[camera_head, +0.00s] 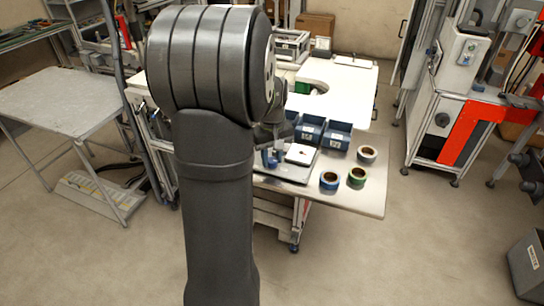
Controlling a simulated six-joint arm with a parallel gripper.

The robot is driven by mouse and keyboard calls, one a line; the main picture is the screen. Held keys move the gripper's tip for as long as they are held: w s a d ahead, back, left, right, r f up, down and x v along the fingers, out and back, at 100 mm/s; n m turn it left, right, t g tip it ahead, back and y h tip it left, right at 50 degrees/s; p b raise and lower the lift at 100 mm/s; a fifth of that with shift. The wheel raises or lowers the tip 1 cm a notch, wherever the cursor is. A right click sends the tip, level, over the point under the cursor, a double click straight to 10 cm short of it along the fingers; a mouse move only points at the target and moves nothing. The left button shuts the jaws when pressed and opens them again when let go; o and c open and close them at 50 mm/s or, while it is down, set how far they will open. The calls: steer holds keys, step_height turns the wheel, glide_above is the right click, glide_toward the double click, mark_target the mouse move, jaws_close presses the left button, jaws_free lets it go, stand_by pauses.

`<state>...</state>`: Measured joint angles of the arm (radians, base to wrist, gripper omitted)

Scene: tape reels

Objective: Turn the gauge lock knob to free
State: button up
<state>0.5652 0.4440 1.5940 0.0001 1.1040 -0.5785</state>
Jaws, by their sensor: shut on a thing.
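My gripper (275,146) shows only as a small dark shape past my arm, low over the grey plate on the bench. It is at the blue gauge part (269,158) on the left of that plate and is shut on the gauge lock knob. The knob itself is hidden or too small to make out, so its turn position cannot be read. A white block (300,154) with a dark centre sits on the grey plate (293,174), right of the gauge part.
A blue tape reel (329,187), a green-edged reel (357,182) and a silver reel (367,160) are on the bench (372,205) to the right. Blue bins (336,141) stand behind the plate. The bench's right front corner is clear. My arm hides the bench's left part.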

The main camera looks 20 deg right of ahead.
mark_target(272, 160)
steer(key=shift+r, duration=0.1)
steer(key=o, duration=1)
step_height(272, 160, up, 17)
steer(key=shift+r, duration=0.15)
step_height(272, 160, down, 18)
steer(key=shift+r, duration=0.25)
stand_by(0.4)
